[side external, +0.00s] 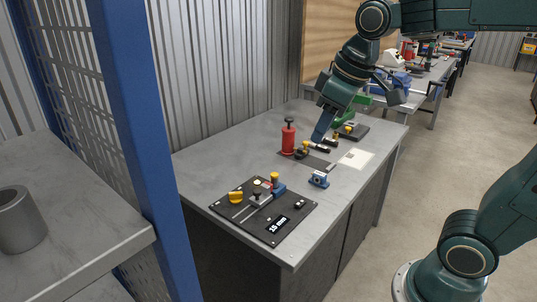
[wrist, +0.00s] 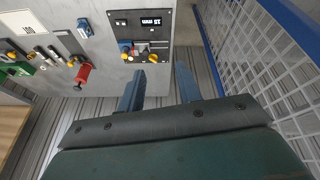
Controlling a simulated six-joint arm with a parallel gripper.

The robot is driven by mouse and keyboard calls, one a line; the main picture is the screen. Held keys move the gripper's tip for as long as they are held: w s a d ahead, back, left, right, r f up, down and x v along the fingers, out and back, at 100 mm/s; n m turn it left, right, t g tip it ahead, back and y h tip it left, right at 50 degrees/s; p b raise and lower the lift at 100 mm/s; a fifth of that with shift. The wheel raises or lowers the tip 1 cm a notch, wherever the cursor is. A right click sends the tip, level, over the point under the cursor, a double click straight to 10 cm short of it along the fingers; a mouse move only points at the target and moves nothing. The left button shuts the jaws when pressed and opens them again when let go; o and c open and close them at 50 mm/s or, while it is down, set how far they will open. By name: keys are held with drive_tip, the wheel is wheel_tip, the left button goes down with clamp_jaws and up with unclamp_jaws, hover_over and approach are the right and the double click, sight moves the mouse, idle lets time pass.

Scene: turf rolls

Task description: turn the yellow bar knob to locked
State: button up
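The yellow bar knob (side external: 236,197) sits on the left part of a black panel (side external: 271,232) that lies on the grey bench. In the wrist view the yellow knob (wrist: 154,58) shows at the panel's lower edge, just beyond my fingertips in the picture. Its exact bar direction and any lock marks are too small to read. My gripper (wrist: 160,78) is open and empty, its two blue-grey fingers well apart. In the side view it hangs above the far part of the bench, away from the knob and panel.
The panel also carries a slider, a blue block (side external: 279,188) and a display (side external: 279,225). A red cylinder (side external: 288,138), a small blue fixture (side external: 318,180) and a white sheet (side external: 356,158) stand or lie farther back. A blue post (side external: 150,140) and mesh flank the bench.

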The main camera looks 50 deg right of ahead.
drive_tip(key=w+n+g, duration=0.1)
drive_tip(key=w+n, duration=0.1)
drive_tip(key=w, duration=0.8)
drive_tip(key=n+g, duration=0.3)
drive_tip(key=n, duration=0.2)
hover_over(236, 196)
wheel_tip(236, 196, down, 18)
drive_tip(key=shift+w+d, duration=0.2)
drive_tip(key=shift+w, duration=0.1)
wheel_tip(236, 196, down, 14)
drive_tip(key=shift+r, duration=0.1)
clamp_jaws()
